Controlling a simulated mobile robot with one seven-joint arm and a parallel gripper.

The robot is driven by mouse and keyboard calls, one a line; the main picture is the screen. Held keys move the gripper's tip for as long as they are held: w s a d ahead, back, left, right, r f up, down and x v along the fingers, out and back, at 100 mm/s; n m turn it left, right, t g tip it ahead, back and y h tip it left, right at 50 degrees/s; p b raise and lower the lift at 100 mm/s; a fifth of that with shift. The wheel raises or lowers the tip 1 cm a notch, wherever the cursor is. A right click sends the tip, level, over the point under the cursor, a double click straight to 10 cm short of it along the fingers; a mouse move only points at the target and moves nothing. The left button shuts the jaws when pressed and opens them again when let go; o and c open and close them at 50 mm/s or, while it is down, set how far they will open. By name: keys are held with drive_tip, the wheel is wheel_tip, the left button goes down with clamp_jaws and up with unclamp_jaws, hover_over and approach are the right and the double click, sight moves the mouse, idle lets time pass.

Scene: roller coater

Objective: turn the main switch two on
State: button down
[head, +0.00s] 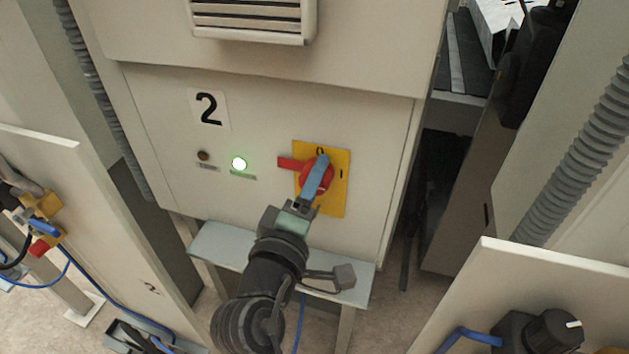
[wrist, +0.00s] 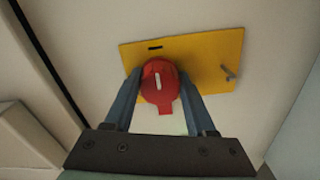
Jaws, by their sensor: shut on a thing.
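The main switch two is a round red knob (head: 290,163) with a tab, on a yellow plate (head: 335,200) on the cabinet front. In the head view, its tab points left, with a "0" mark above and an "I" mark to the right. My gripper (head: 319,166) reaches it from below, its blue fingers covering much of the knob. In the wrist view, the fingers stand on both sides of the red knob (wrist: 160,85), shut on it. The knob's white line points toward a dark dash on the yellow plate (wrist: 205,50).
A grey shelf (head: 215,246) juts out below. A vent (head: 250,20) is above. Other cabinets stand close on both sides.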

drive_tip(key=shift+c, duration=1.1)
unclamp_jaws()
drive_tip(key=b+v, duration=0.3)
drive_tip(key=v, duration=1)
